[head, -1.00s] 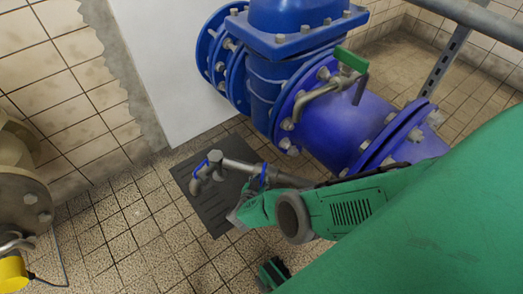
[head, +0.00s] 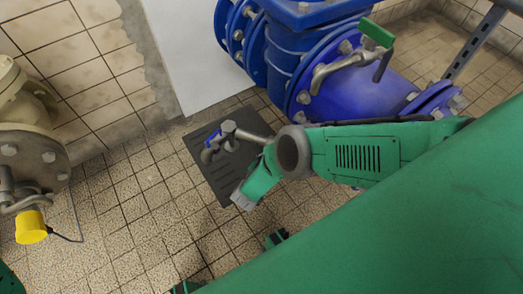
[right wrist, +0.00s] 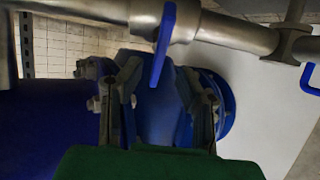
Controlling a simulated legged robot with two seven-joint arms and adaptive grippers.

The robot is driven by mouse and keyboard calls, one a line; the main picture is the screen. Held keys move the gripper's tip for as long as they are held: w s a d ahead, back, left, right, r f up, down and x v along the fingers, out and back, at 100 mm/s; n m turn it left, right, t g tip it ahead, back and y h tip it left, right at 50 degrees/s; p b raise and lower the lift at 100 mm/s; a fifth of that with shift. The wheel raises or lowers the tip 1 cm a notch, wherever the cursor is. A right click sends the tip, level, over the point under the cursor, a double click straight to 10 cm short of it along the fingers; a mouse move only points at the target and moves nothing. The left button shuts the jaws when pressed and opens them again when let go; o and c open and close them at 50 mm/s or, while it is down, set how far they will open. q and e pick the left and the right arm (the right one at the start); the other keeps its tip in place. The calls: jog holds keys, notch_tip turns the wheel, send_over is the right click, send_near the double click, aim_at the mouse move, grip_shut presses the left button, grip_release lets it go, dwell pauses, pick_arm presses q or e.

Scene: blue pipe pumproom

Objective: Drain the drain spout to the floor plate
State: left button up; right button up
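A second blue handle (right wrist: 312,78) is cut off at the right edge. My left gripper is not seen.
A large blue pipe (head: 350,95) with bolted flanges and a green-handled valve (head: 376,33) stands behind my arm. A beige flanged pipe (head: 30,155) with a yellow part (head: 31,227) is at the left.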

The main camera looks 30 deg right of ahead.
jog(key=v, duration=0.7)
jog(key=shift+s+a, duration=0.2)
jog(key=shift+a, duration=0.05)
jog(key=s+d+r+n+g+y, duration=0.35)
jog(key=s+r+n+y, duration=0.2)
jog(key=s+r, duration=0.5)
jog(key=s+d+r+n+g+y, duration=0.2)
jog(key=s+r+n+g+y, duration=0.35)
jog(key=s, duration=0.75)
notch_tip(320, 180, up, 19)
jog(key=t+p, duration=0.1)
jog(key=p, duration=1.7)
jog(key=shift+w+r, duration=0.25)
jog(key=shift+w, duration=0.1)
jog(key=shift+w+d, duration=0.1)
